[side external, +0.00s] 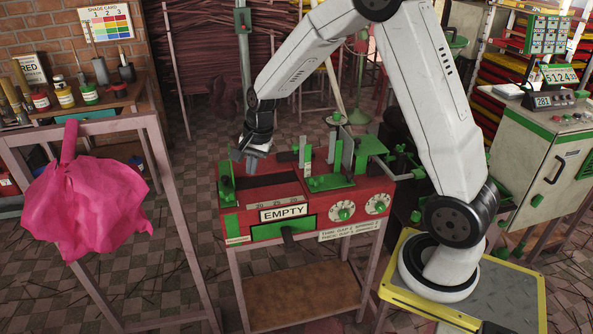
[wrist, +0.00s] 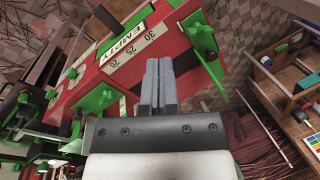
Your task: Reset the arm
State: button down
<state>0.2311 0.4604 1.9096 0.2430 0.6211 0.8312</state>
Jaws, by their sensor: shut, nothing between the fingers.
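My gripper (side external: 247,161) is at the back left of the red machine, just above its top, in the side view. In the wrist view my gripper (wrist: 158,62) has its two grey fingers side by side and shut, with nothing between them. The red machine (side external: 370,187) has green fittings, two white dials, a scale marked 20, 25, 30 and a sign (side external: 284,212) reading EMPTY. The sign also shows in the wrist view (wrist: 130,38). Whether my fingertips touch the machine I cannot tell.
A pink cloth (side external: 85,195) hangs on a wooden frame at the left. A bench with paint pots (side external: 65,97) stands behind it. A grey-green control cabinet (side external: 545,155) stands at the right. Upright green parts (side external: 345,152) rise from the machine's top, right of my gripper.

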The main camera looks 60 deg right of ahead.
jog(key=s+a+n, duration=0.4)
jog(key=s+n, duration=0.3)
jog(key=s, duration=0.1)
jog(key=s+a+n+h, duration=0.1)
jog(key=s+a+n, duration=0.3)
jog(key=s+n, duration=0.3)
jog(key=shift+s, duration=0.9)
